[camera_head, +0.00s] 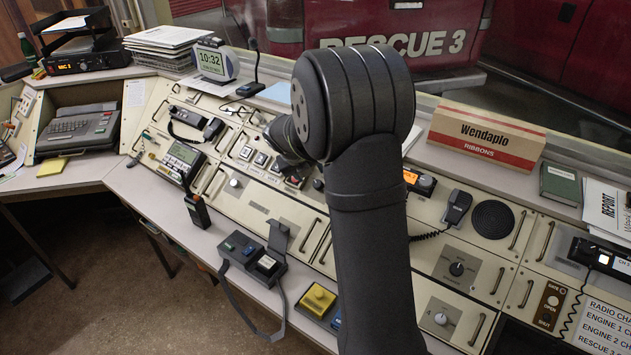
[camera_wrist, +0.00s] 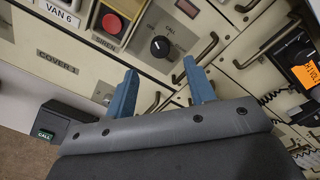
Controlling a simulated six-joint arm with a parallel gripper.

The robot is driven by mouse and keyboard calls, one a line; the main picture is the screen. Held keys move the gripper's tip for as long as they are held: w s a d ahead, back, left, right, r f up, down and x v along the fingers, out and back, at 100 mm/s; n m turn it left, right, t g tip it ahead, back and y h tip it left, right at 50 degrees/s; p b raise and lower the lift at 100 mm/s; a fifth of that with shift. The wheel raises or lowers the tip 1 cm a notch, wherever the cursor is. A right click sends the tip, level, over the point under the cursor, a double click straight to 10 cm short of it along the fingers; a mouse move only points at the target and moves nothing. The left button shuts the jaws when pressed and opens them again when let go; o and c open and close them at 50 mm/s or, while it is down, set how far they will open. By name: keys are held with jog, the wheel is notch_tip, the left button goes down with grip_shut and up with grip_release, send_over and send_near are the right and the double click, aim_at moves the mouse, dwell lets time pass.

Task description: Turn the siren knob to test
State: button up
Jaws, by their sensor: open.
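A black round knob (camera_wrist: 160,47) with a white pointer mark sits on a grey plate in the wrist view, just right of a red button (camera_wrist: 112,23) whose plate reads SIREN. A dark knob beside my arm in the head view (camera_head: 318,184) appears to be the same one. My gripper (camera_wrist: 159,66) is open and empty in the wrist view, its two blue-grey fingers apart. The knob shows beyond the gap between the fingertips; I see no contact. In the head view my arm hides the fingers.
A radio with an orange display (camera_wrist: 310,74) is at right. Another black knob on a grey plate (camera_head: 457,268) and a pale knob (camera_head: 440,318) lie right of my arm. A corded handset (camera_head: 457,207) is nearby.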

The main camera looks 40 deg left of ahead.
jog(key=x, duration=0.7)
jog(key=c, duration=1)
